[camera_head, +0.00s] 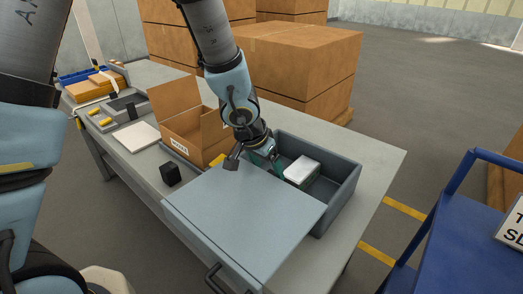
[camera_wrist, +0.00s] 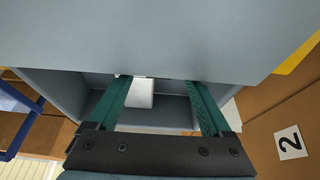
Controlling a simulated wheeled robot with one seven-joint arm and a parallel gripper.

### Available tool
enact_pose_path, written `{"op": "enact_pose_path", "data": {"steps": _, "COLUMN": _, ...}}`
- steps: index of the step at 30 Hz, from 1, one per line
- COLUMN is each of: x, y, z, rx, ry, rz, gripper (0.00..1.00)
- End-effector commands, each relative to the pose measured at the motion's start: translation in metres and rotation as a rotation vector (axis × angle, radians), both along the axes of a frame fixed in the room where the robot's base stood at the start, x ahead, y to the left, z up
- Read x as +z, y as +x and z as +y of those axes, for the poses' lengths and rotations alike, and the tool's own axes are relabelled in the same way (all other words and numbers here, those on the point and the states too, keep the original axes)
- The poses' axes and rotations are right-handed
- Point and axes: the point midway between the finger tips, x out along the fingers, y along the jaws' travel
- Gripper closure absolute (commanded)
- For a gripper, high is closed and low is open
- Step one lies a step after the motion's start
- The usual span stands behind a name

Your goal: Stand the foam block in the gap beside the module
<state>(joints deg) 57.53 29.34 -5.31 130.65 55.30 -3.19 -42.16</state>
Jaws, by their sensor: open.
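A white-topped module (camera_head: 301,170) sits inside the open part of a grey-blue box (camera_head: 345,188). It also shows in the wrist view (camera_wrist: 140,94). Open floor shows in the box beside the module. A small black block (camera_head: 170,173), which may be the foam block, lies on the table left of the box. My gripper (camera_head: 273,163) is at the box opening, left of the module, partly hidden by the arm's end. In the wrist view my gripper (camera_wrist: 158,82) has its two green fingers wide apart, with nothing clearly held between them.
A flat grey panel (camera_head: 245,212) with a dark handle covers the near part of the box. An open cardboard carton (camera_head: 190,135) stands close left of my gripper. Large cartons stand behind the table. A blue cart (camera_head: 450,230) is at the right.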

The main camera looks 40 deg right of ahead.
Motion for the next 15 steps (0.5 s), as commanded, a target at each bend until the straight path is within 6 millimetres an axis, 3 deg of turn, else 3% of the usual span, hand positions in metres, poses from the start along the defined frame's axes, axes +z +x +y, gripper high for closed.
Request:
{"op": "enact_pose_path", "data": {"steps": 1, "x": 0.016, "y": 0.0, "z": 0.005, "rx": 0.004, "ry": -0.002, "rz": 0.0, "gripper": 0.17}}
{"op": "enact_pose_path", "data": {"steps": 6, "x": 0.046, "y": -0.003, "z": 0.017, "rx": 0.003, "ry": -0.002, "rz": 0.0, "gripper": 0.17}}
{"op": "enact_pose_path", "data": {"steps": 15, "x": 0.07, "y": -0.007, "z": 0.028, "rx": -0.001, "ry": 0.0, "rz": -0.001, "gripper": 0.17}}
